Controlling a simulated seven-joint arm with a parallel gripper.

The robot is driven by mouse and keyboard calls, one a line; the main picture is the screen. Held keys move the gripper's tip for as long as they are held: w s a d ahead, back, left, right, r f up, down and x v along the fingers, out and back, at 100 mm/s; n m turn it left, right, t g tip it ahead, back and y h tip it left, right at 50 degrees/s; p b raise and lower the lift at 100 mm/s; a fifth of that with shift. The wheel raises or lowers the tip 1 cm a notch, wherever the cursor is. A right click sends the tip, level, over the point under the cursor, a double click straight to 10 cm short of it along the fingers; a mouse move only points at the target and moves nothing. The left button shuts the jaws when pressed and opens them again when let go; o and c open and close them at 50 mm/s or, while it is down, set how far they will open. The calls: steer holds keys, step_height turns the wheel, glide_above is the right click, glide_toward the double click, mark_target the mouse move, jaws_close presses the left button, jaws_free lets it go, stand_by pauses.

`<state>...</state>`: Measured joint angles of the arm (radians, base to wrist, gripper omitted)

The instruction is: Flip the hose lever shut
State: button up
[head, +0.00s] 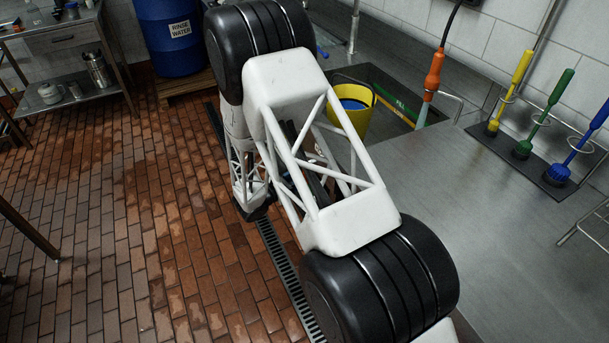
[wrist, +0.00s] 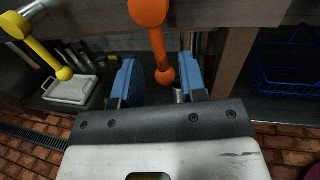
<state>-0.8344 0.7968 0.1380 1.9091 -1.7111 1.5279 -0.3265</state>
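An orange lever (wrist: 158,45) with a round ball end hangs down in the wrist view. Its lower end is between the two blue finger pads of my gripper (wrist: 157,74). The fingers stand apart with gaps beside the lever; the ball end looks closer to the right pad. A yellow lever (wrist: 46,56) with a ball end slants down from a silver pipe at the left. No label shows which lever is the hose's. In the head view an orange hose grip (head: 434,70) hangs by the wall. My arm hides the gripper and levers there.
A blue drum (head: 175,35) stands at the back.

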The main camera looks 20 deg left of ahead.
steer(key=shift+x, duration=2.1)
jaws_close()
